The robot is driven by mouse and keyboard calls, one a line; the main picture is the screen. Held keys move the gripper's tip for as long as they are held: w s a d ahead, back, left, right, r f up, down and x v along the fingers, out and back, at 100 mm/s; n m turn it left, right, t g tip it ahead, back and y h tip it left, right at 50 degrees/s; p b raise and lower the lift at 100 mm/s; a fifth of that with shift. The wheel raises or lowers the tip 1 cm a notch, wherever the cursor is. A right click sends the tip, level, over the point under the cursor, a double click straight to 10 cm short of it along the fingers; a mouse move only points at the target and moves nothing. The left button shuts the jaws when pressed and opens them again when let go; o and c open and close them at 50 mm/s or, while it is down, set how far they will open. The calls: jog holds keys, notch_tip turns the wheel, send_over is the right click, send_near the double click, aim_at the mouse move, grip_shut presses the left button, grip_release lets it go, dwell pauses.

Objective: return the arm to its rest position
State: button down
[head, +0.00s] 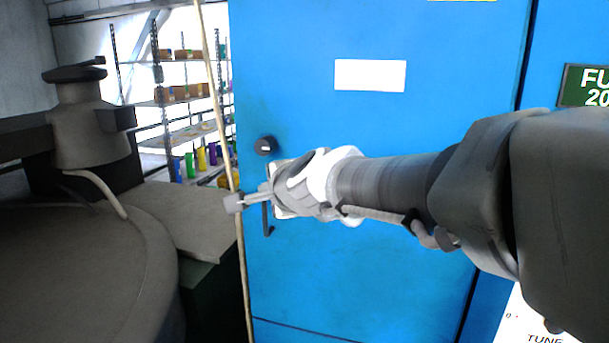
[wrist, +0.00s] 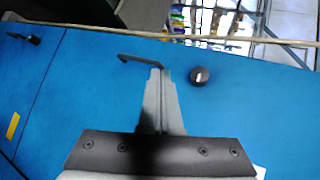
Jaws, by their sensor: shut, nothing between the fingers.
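My arm reaches in from the right in the head view, in front of a blue cabinet door (head: 380,125). My gripper (head: 236,202) is at the door's left edge, and its fingers are together with nothing between them. The gripper also shows in the wrist view (wrist: 163,76), fingers shut. A dark bent handle (head: 268,222) on the door is just behind and right of the fingertips. In the wrist view the handle (wrist: 140,59) is next to the fingertips. I cannot tell whether they touch.
A black round knob (head: 265,146) sits above the handle. A shelf rack (head: 188,100) with coloured boxes stands at the back left. A large grey round machine (head: 80,260) fills the lower left. A white label (head: 370,76) is on the door.

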jog(key=s+d+f+n+g+h, duration=0.2)
jog(key=s+d+f+n, duration=0.4)
jog(key=s+d, duration=0.4)
jog(key=s+d+f+n+g+h, duration=0.3)
jog(key=s+d+f+n, duration=0.3)
jog(key=s+d, duration=0.5)
jog(key=s+n+g, duration=0.1)
jog(key=s, duration=0.3)
jog(key=shift+f+h, duration=0.3)
jog(key=shift+f, duration=0.1)
jog(key=shift+a, duration=0.1)
